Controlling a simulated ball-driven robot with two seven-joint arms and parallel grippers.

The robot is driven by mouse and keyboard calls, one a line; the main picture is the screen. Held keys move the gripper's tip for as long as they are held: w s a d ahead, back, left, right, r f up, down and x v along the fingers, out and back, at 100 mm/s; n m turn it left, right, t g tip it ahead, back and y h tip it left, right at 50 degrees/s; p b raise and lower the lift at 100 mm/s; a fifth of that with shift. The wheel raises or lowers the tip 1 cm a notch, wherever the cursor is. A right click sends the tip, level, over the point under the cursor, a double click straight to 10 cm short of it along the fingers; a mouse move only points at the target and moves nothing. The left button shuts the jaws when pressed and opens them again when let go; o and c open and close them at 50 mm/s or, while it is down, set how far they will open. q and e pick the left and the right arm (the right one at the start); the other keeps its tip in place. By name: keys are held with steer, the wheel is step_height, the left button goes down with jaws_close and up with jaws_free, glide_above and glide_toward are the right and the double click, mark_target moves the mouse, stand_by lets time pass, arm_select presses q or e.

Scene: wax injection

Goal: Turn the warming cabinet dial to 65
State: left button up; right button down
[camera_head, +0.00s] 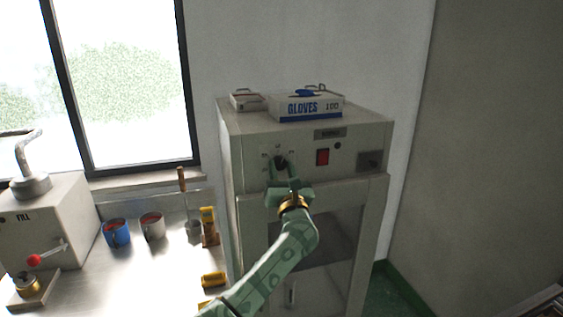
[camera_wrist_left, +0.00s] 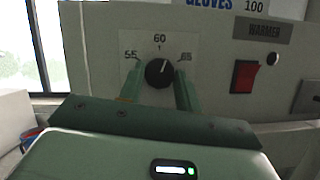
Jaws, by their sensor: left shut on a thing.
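The warming cabinet (camera_head: 240,150) is a beige box on a stand, with a "WARMER" label (camera_wrist_left: 263,30) on its front panel. Its black round dial (camera_wrist_left: 160,73) sits on a light plate marked 55, 60 and 65. The dial's pale pointer line points nearly straight up, close to the 60 and leaning slightly right. My left gripper (camera_head: 281,172) reaches the dial from below, and its green fingers stand on either side of the knob, shut on it. In the head view the fingers partly cover the dial (camera_head: 280,161). My right gripper is not in view.
A red switch (camera_head: 322,157) is right of the dial. A gloves box (camera_head: 306,107) lies on the cabinet. At left, a metal bench (camera_head: 150,275) holds a blue mug (camera_head: 117,234), a pale mug (camera_head: 152,227) and a machine marked "FILL" (camera_head: 50,225). Wall space right of the cabinet is clear.

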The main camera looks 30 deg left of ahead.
arm_select(q)
steer(key=m+h+p, duration=0.1)
steer(key=m+p, duration=0.2)
steer(key=m+t+h+p, duration=0.1)
steer(key=m+p, duration=0.2)
steer(key=m+h+p, duration=0.2)
steer(key=m+p, duration=0.1)
steer(key=shift+s+a+r+t, duration=0.1)
steer(key=shift+s+r+t, duration=0.05)
steer(key=shift+r+t, duration=0.2)
steer(key=shift+f+m+h+p, duration=0.25)
steer(key=shift+m+h+p, duration=0.25)
steer(key=shift+m+p, duration=0.75)
steer(key=o, duration=1)
steer(key=shift+c, duration=0.2)
steer(key=b+v, duration=0.1)
steer(key=v, duration=1.5)
steer(key=shift+s+f, duration=0.15)
